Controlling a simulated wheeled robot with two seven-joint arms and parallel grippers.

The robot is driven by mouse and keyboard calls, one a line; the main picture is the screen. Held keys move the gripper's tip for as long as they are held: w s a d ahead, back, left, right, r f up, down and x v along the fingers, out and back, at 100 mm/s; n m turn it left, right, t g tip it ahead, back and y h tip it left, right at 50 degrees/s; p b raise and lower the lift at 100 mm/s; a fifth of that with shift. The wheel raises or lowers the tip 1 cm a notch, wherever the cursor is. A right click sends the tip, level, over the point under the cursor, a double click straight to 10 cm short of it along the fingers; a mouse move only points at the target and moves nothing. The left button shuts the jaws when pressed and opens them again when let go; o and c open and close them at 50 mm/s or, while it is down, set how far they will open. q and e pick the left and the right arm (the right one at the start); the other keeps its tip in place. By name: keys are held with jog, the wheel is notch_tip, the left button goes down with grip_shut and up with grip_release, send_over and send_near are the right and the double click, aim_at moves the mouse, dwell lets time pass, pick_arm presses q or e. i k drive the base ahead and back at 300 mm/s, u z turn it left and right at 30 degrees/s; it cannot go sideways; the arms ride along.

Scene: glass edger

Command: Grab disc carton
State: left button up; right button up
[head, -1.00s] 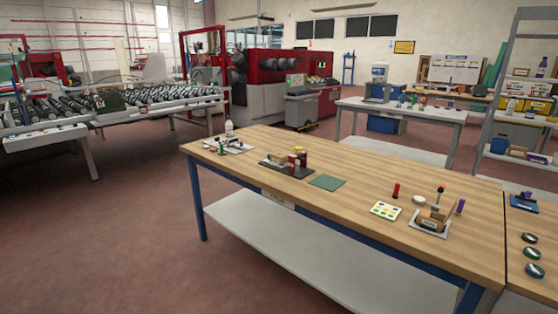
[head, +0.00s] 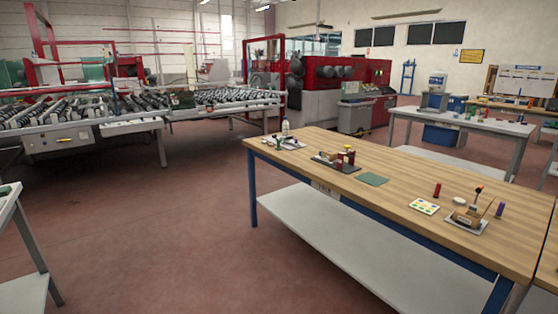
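No thing in view can be surely told as the disc carton. A small brown box-like item (head: 466,215) sits on a white tray (head: 480,229) near the right end of the wooden workbench (head: 400,185); a dark-tipped stick stands at it. Small brown and dark red items (head: 346,156) stand on a dark tray (head: 335,164) farther left on the bench. They are too small to name. Neither of my grippers is in view.
A green mat (head: 371,179), a card with coloured dots (head: 424,206), a red cylinder (head: 437,190) and a purple cylinder (head: 500,210) are on the bench. A roller conveyor (head: 60,120) stands at left. The floor (head: 160,240) before the bench is clear.

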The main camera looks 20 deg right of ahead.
aim_at(330, 157)
jog(key=z, duration=0.2)
jog(key=i, duration=0.6)
jog(key=z, duration=1)
jog(key=i, duration=2.25)
jog(key=z, duration=0.1)
